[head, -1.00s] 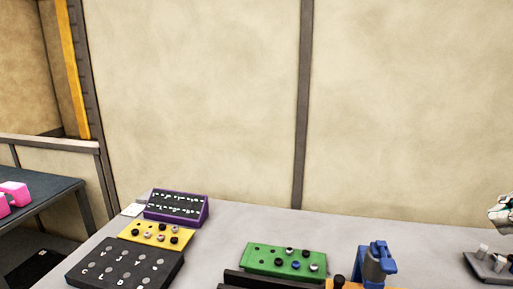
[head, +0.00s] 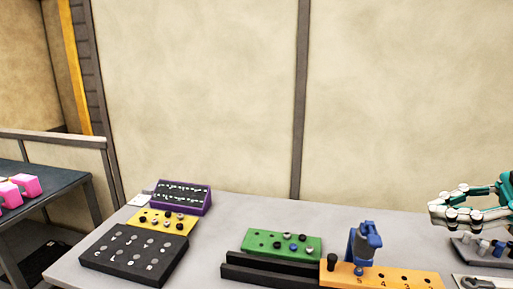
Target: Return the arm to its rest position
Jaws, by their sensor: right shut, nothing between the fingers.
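My right gripper (head: 436,214) is at the right side of the head view, in the air over the right end of the table. Its white and teal fingers point left, are shut and hold nothing. Part of its arm is cut off by the right edge. My left gripper is not in view.
The grey table (head: 215,250) holds a black lettered board (head: 137,252), a yellow board (head: 163,221), a purple panel (head: 182,196), a green board (head: 270,243), black rails (head: 270,272) and an orange numbered block (head: 395,281) with a blue clamp (head: 362,247). A grey peg tray (head: 487,252) sits below my right gripper.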

